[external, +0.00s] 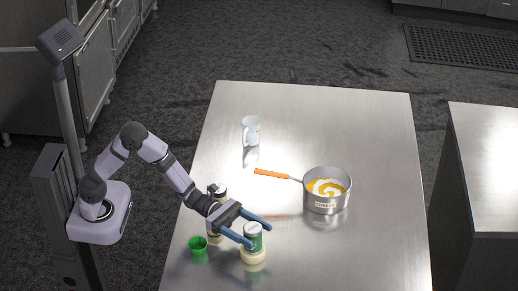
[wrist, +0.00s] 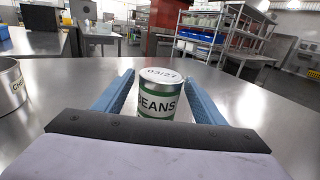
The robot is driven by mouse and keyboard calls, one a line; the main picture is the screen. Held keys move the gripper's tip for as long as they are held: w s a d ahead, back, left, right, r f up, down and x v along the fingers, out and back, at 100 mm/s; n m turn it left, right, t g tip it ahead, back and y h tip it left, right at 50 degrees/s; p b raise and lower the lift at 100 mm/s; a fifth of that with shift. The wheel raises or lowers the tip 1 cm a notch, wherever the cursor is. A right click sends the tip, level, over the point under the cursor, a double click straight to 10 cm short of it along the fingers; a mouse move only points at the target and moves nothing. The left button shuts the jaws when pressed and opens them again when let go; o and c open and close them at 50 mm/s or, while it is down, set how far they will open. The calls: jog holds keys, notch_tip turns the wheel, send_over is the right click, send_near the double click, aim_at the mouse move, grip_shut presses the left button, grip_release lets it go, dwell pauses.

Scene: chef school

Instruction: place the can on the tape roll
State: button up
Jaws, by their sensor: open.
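The can (external: 253,232) is green and white with a pale lid, and it stands upright on the cream tape roll (external: 254,257) near the table's front. In the wrist view the can (wrist: 162,93) shows the word BEANS and a date on its lid. My gripper (external: 261,236) is open, with its blue fingers on either side of the can. The wrist view shows a gap between the can and each finger. The tape roll cannot be made out in the wrist view, and the can's lower part is partly hidden by my gripper.
A saucepan (external: 327,201) with an orange handle and yellow contents stands right of my gripper. The table's right side is clear.

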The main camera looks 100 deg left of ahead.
jog(key=b+v, duration=0.1)
jog(key=v, duration=0.8)
jog(key=shift+b, duration=0.35)
jog(key=shift+d, duration=0.15)
